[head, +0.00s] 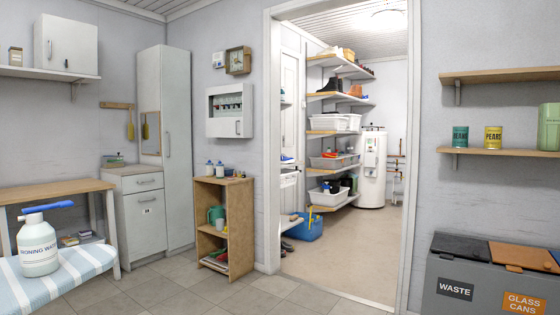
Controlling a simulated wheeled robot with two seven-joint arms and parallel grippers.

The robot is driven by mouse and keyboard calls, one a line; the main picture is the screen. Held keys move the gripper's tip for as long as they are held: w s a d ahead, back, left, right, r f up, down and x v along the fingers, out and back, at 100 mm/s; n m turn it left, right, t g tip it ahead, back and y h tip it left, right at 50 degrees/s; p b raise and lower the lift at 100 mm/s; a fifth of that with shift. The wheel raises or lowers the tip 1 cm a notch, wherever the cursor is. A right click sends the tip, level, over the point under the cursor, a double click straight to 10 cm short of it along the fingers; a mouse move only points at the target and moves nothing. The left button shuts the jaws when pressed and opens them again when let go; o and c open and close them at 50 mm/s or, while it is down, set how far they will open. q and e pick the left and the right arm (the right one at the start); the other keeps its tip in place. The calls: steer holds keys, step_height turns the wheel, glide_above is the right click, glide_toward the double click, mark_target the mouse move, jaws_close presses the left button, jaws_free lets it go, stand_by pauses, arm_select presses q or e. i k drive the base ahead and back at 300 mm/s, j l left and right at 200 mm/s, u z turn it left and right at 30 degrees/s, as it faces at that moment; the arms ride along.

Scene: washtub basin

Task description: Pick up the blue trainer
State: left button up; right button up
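I cannot clearly make out a blue trainer in the head view. Through the doorway, a small blue item (287,159) lies on a rack at the left side of the back room, partly hidden by the door frame; it is too small to tell whether it is a shoe. Another small whitish and blue item (294,218) sits low on the same side. Dark shoes (286,247) show at floor level below it. Neither of my grippers is in view.
The open doorway has clear floor (340,265) beyond it. A blue crate (308,228) stands inside, under loaded shelves (328,133). A wooden shelf unit (240,207) stands left of the doorway, grey waste bins (480,280) right. An ironing board (90,263) is at near left.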

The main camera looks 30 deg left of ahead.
mark_target(285, 159)
steer(key=i+u, duration=0.25)
steer(key=i, duration=0.2)
steer(key=i+j+u, duration=0.45)
steer(key=i, duration=0.95)
steer(key=i+l+u, duration=0.15)
steer(key=i+u, duration=0.3)
steer(key=i, duration=0.9)
steer(key=i+l+z, duration=0.15)
steer(key=i+z, duration=0.15)
steer(key=i, duration=1)
steer(key=i+j+z, duration=0.1)
steer(key=i+z, duration=0.15)
steer(key=i, duration=1)
